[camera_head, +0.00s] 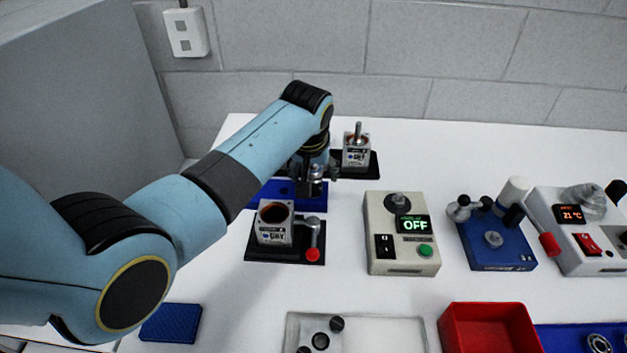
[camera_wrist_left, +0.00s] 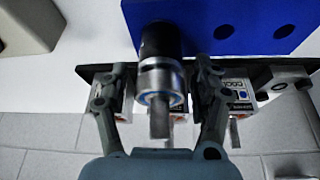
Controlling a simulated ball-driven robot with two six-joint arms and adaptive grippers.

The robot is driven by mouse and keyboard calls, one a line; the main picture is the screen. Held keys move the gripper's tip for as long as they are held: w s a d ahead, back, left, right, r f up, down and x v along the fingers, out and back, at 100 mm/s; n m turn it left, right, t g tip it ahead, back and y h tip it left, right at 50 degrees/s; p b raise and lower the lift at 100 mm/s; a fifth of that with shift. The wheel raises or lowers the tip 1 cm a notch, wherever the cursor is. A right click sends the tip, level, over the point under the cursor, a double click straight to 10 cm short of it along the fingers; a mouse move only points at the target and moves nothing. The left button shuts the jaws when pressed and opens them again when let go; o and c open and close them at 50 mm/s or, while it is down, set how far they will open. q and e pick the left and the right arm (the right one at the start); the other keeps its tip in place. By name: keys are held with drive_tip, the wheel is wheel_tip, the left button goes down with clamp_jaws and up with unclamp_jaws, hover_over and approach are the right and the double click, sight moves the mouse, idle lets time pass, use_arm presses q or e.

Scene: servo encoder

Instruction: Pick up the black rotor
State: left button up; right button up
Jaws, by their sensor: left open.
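The black rotor (camera_wrist_left: 158,42) shows in the left wrist view as a dark cylinder with a silver and blue ringed end and a metal shaft. It overlaps the edge of a blue block with holes (camera_wrist_left: 215,22); whether it sits in the block I cannot tell. My left gripper (camera_wrist_left: 160,85) is open, with one finger on each side of the rotor. Contact is not clear. In the head view my left gripper (camera_head: 314,178) is over the blue block (camera_head: 275,192), and I cannot make out the rotor clearly there.
A motor housing on a black base (camera_head: 275,222) with a red-knobbed lever stands in front. Another housing (camera_head: 356,152) stands behind. A control box reading OFF (camera_head: 402,235), a blue fixture (camera_head: 490,245) and a heater (camera_head: 585,225) are to the right. A clear tray (camera_head: 380,335) and red bin (camera_head: 488,330) lie in front.

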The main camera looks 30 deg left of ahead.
use_arm(q)
clamp_jaws()
idle(0.4)
drive_tip(key=shift+r, duration=0.15)
